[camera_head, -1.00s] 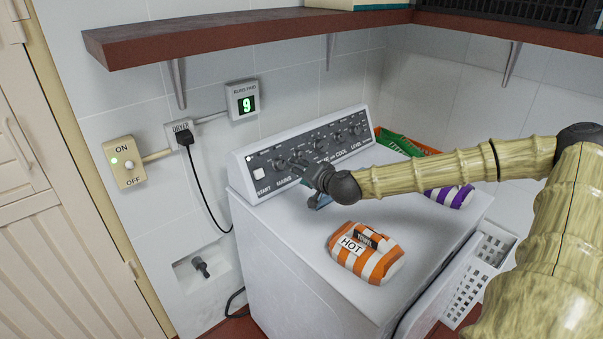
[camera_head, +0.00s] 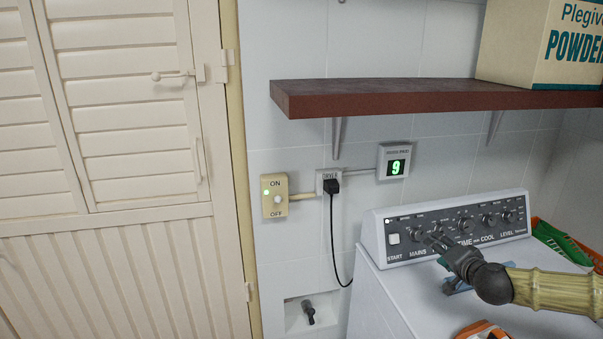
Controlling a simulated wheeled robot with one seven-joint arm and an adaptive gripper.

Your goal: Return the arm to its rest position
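My arm (camera_head: 558,291), with a bamboo-like yellow surface, comes in from the right edge. My gripper (camera_head: 436,241), dark grey, reaches left from the arm's black wrist joint. Its fingertips are in front of the control panel (camera_head: 395,254) of a white machine, near the knobs above the word MAINS. I cannot tell whether they touch a knob or how far apart the fingers are. Nothing is clearly seen held in it.
A dark red shelf (camera_head: 400,99) with a powder box (camera_head: 545,45) hangs above the machine. An ON/OFF switch (camera_head: 275,196), a plugged socket (camera_head: 329,184) and a display (camera_head: 394,162) reading 9 are on the wall. An orange-striped object (camera_head: 484,331) is cut off below.

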